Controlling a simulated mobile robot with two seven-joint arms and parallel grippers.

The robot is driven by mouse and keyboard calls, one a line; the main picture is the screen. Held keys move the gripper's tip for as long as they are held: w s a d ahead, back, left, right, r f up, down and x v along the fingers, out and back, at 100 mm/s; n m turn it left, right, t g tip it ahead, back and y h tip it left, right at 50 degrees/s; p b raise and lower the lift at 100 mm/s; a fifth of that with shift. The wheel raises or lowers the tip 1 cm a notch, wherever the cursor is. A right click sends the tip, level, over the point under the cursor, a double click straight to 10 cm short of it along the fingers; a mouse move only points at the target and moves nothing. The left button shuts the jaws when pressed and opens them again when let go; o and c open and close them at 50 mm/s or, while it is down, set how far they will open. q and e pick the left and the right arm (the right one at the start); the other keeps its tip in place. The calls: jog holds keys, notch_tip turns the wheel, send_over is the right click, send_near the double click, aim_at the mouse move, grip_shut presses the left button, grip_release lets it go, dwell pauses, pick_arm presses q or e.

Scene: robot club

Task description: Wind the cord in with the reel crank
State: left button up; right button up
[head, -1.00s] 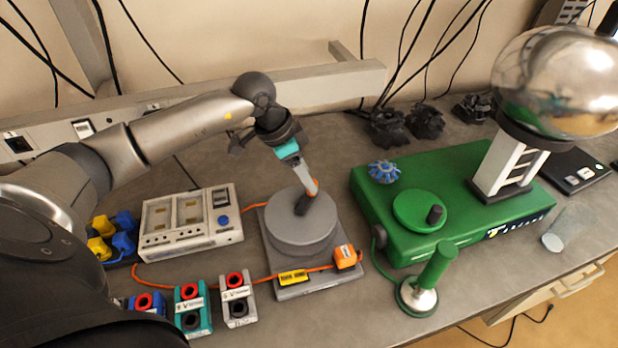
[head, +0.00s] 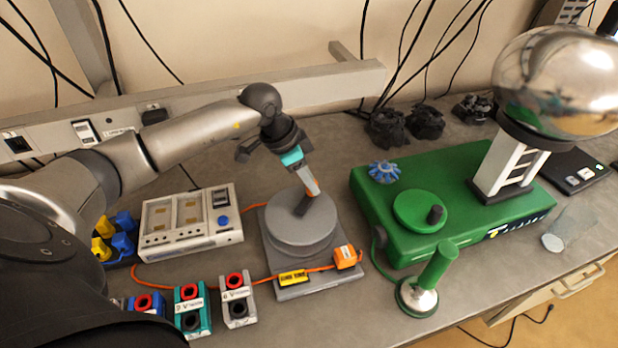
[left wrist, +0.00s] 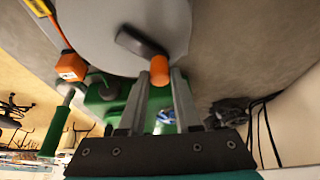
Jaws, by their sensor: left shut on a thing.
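The reel is a round grey drum (head: 285,232) on a flat grey base (head: 308,285). A dark crank arm (head: 302,206) lies on its top, with an orange handle near the drum's back right edge. My left gripper (head: 314,190) reaches down from the upper left and is shut on that handle. In the left wrist view, the orange handle (left wrist: 148,58) sits between the two fingertips, beside the dark crank arm (left wrist: 140,40). The orange cord (head: 180,287) runs along the bench to the reel base, past a yellow tag (head: 293,277), to an orange block (head: 346,257). My right gripper is out of view.
A green machine (head: 450,200) with a large metal sphere (head: 560,80) stands to the right. A green-handled stand (head: 420,295) is in front of it. A white meter box (head: 190,224) and several small terminal blocks (head: 237,302) stand left of the reel.

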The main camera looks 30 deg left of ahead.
pick_arm(q)
grip_shut()
